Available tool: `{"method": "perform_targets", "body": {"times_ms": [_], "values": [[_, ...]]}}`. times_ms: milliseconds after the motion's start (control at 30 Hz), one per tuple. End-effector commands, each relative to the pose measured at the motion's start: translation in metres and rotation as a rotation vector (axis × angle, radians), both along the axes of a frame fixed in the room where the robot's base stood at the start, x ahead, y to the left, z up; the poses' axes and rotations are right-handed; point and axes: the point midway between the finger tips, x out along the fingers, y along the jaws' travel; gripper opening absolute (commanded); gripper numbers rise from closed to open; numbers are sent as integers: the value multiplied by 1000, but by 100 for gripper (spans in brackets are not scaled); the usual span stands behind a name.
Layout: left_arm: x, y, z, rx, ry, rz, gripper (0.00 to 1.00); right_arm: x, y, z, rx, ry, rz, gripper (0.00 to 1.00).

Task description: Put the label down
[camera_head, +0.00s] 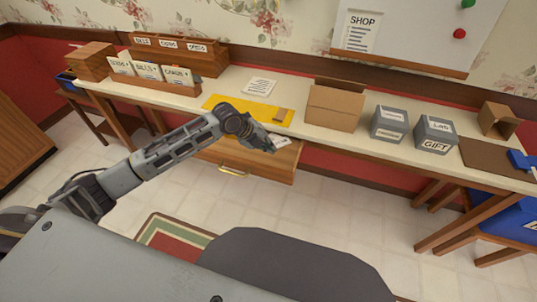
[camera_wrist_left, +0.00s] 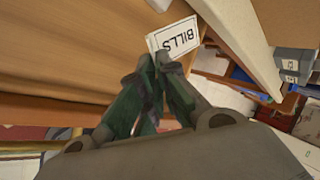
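A white label (camera_wrist_left: 175,38) printed "BILLS" shows upside down in the left wrist view. My left gripper (camera_wrist_left: 161,60) has its fingers together at the label's near edge and appears to pinch it. In the head view my left gripper (camera_head: 268,143) holds the label (camera_head: 281,141) above the right part of an open wooden drawer (camera_head: 240,155) under the counter. The label is tilted there and its print cannot be read. The drawer's inside is partly hidden by my arm. My right gripper is not in view.
The counter (camera_head: 222,92) carries a yellow mat (camera_head: 225,104), a printed sheet (camera_head: 260,87), an open cardboard box (camera_head: 334,106), grey boxes (camera_head: 389,124) and, at left, card holders (camera_head: 148,72) with a "BILLS" card. Tiled floor (camera_head: 350,208) is free in front.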

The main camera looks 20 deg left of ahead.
Motion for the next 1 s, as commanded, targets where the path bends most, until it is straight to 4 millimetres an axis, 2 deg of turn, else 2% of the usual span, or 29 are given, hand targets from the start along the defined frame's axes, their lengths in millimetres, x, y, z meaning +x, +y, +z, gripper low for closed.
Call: {"method": "perform_targets", "body": {"times_ms": [167,600,1000], "values": [[0,0,-5,0,2,0,0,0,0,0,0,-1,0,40],[0,0,-49,0,0,0,0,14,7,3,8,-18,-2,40],[0,0,-51,0,0,0,0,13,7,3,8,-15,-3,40]]}}
